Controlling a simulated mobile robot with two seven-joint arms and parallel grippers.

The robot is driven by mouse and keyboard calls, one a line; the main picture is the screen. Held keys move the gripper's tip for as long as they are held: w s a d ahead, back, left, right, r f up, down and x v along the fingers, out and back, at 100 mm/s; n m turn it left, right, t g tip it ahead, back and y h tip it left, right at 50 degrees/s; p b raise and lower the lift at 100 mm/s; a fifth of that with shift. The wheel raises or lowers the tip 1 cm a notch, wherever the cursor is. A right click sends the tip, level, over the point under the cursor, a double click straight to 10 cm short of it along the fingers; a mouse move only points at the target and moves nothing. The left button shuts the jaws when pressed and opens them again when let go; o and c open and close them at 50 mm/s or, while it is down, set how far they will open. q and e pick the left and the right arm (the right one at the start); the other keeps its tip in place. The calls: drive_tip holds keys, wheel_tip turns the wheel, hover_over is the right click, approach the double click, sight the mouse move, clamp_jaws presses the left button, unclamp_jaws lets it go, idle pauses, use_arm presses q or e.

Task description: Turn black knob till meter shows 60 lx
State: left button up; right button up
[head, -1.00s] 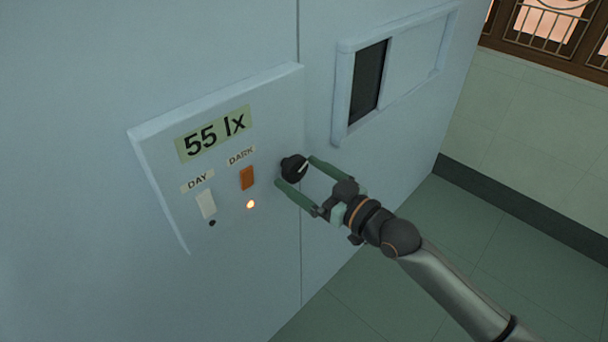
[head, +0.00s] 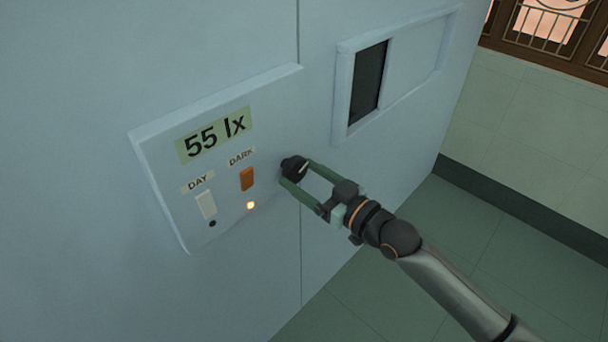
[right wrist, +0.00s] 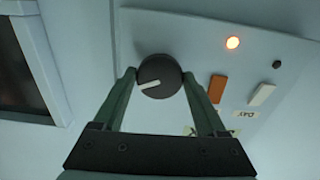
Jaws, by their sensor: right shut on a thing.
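The black knob (head: 293,168) with a white pointer line sits at the right edge of the control panel (head: 270,92). It also shows in the right wrist view (right wrist: 159,76), between the two fingertips. The meter (head: 214,134) on the panel reads 55 lx. My right gripper (head: 296,172) is shut on the knob, one green finger on each side of it. In the right wrist view the fingertips (right wrist: 158,78) touch the knob's sides. My left gripper is not in view.
Below the meter are a white DAY switch (head: 206,205) and an orange DARK switch (head: 247,179). A lit orange lamp (head: 250,205) and a small dark dot (head: 212,223) sit under them. A framed window (head: 368,82) is on the wall to the right.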

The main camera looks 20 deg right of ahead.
drive_tip(key=shift+r+n+p, duration=0.15)
drive_tip(key=shift+n+p, duration=0.2)
drive_tip(key=shift+n, duration=0.55)
drive_tip(key=o, duration=1.3)
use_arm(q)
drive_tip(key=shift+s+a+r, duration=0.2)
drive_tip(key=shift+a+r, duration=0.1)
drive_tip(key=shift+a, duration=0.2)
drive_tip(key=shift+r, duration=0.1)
